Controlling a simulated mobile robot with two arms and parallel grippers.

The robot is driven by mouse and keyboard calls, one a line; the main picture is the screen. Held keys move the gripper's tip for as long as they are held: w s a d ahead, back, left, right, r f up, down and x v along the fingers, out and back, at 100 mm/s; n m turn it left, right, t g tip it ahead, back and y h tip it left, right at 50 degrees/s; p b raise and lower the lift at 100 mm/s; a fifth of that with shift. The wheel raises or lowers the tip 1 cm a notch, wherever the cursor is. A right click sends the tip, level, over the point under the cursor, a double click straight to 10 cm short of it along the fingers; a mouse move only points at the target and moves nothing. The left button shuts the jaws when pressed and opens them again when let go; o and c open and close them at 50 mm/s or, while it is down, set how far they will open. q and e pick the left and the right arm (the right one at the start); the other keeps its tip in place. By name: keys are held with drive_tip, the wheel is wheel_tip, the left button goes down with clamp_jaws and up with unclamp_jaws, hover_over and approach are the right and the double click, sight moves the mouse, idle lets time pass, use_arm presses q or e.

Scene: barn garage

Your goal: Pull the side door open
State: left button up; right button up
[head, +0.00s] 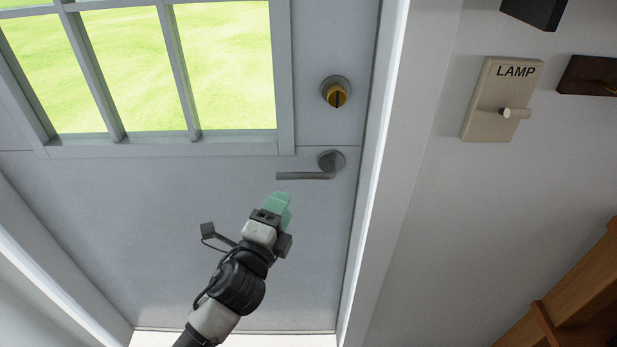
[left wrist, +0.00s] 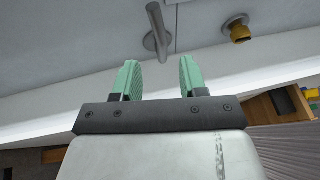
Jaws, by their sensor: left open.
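The side door (head: 190,230) is a grey-white panel with a paned window, and it sits in its frame. Its lever handle (head: 308,176) is a grey metal bar pointing left from a round rose. A brass lock knob (head: 336,94) sits above the handle. My left gripper (head: 278,200) is just below the handle's free end in the head view. In the left wrist view, the green fingers of my left gripper (left wrist: 159,78) are apart with nothing between them. The handle (left wrist: 159,35) shows beyond the fingertips, apart from them. My right gripper is not in view.
A switch plate marked LAMP (head: 502,98) is on the wall right of the door frame (head: 376,180). Dark wall pieces are beside it. Wooden furniture (head: 575,290) stands at the lower right. A bright strip shows under the door. The door face around the handle is clear.

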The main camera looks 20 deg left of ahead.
sight(297, 179)
use_arm(q)
drive_tip(key=w, duration=0.3)
drive_tip(key=w+r, duration=0.1)
drive_tip(key=w, duration=0.2)
drive_tip(key=w+d+p, duration=0.1)
drive_tip(key=w, duration=0.2)
drive_tip(key=shift+d+r, duration=0.1)
drive_tip(key=shift+r, duration=0.05)
drive_tip(key=shift+c, duration=0.3)
clamp_jaws()
